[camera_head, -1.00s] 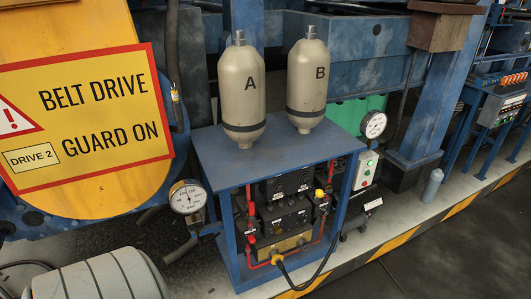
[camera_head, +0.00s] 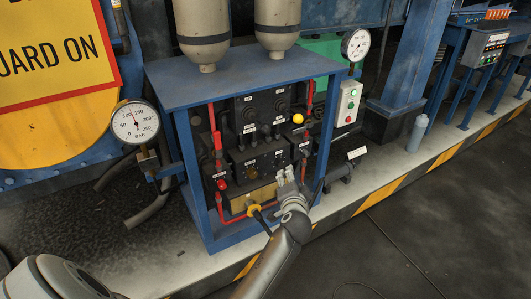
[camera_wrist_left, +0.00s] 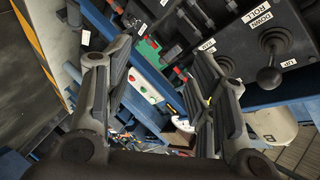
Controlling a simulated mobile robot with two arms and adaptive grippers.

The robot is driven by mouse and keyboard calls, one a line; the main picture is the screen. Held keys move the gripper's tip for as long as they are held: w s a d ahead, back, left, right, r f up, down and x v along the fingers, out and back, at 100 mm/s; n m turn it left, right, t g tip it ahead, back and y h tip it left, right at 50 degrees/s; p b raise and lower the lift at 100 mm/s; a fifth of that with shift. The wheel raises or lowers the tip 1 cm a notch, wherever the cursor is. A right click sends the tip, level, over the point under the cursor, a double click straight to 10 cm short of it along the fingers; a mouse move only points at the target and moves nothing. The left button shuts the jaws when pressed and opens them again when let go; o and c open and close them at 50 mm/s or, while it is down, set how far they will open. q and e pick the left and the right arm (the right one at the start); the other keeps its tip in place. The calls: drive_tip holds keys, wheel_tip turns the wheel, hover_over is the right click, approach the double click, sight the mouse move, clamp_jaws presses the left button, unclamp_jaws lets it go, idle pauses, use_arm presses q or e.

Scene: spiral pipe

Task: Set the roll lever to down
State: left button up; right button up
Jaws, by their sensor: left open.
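The roll lever (camera_wrist_left: 269,74) is a black stick with a ball knob at the right of the left wrist view. A DOWN label (camera_wrist_left: 260,19) is above its base and an UP label (camera_wrist_left: 289,63) is beside the knob. The knob appears on the UP side of the base in this view, but its true tilt is hard to tell. My left gripper (camera_head: 289,177) is in front of the lower part of the control unit. It also shows in the left wrist view (camera_wrist_left: 160,55), open and empty, with the lever outside its right finger. My right gripper is not in view.
A blue frame table (camera_head: 235,77) surrounds the black control unit (camera_head: 262,160). A pressure gauge (camera_head: 135,122) stands left and another (camera_head: 355,44) right. A button box (camera_head: 348,103) is on the right. Open floor lies right.

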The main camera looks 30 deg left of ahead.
sight(266, 132)
use_arm(q)
drive_tip(key=s+a+r+n+y+b, duration=0.2)
drive_tip(key=a+r+n+y+b, duration=0.25)
drive_tip(key=r, duration=0.75)
drive_tip(key=shift+m+y, duration=0.25)
drive_tip(key=shift+m, duration=0.4)
drive_tip(key=x, duration=1)
drive_tip(key=shift+s+a+f+b, duration=0.1)
drive_tip(key=shift+s+a+b, duration=0.15)
drive_tip(key=shift+s+b, duration=0.1)
drive_tip(key=shift+w+a, duration=0.4)
drive_tip(key=shift+w, duration=0.1)
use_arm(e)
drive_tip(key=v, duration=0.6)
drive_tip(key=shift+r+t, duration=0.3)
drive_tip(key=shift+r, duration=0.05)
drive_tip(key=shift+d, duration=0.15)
use_arm(q)
clamp_jaws()
